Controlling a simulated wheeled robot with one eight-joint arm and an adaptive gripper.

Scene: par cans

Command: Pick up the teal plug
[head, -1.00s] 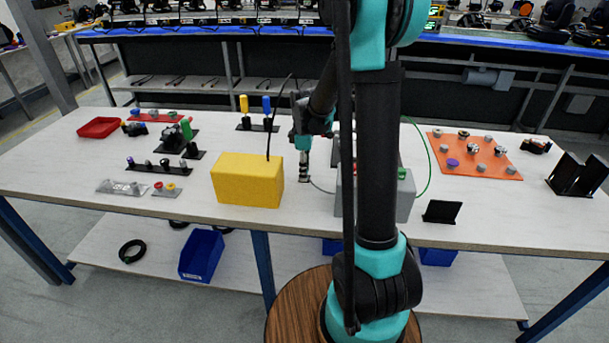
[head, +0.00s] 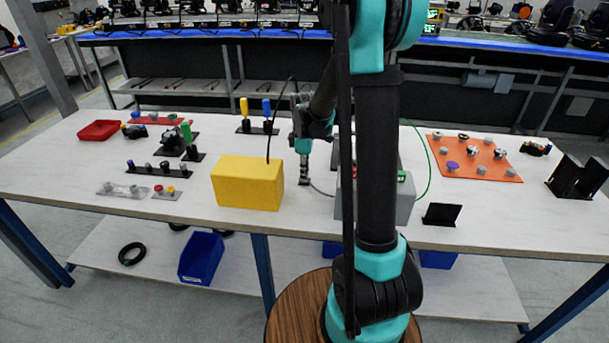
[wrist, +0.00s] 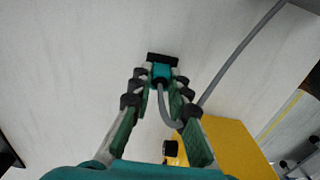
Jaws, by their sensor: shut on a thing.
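The teal plug (wrist: 161,73) sits between the fingertips of my gripper (wrist: 160,82) in the wrist view, with a black piece at its far end. A grey cable runs back from the plug between the fingers. My gripper is shut on the plug. In the head view my gripper (head: 304,180) points down close to the white table top (head: 290,222), right of the yellow box. The plug is too small to make out there, and whether it touches the table cannot be told.
The yellow box (head: 247,183) stands just left of my gripper, and it also shows in the wrist view (wrist: 225,150). A grey box (head: 402,197) is to the right, partly behind my arm. An orange board (head: 477,160) with several knobs lies further right.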

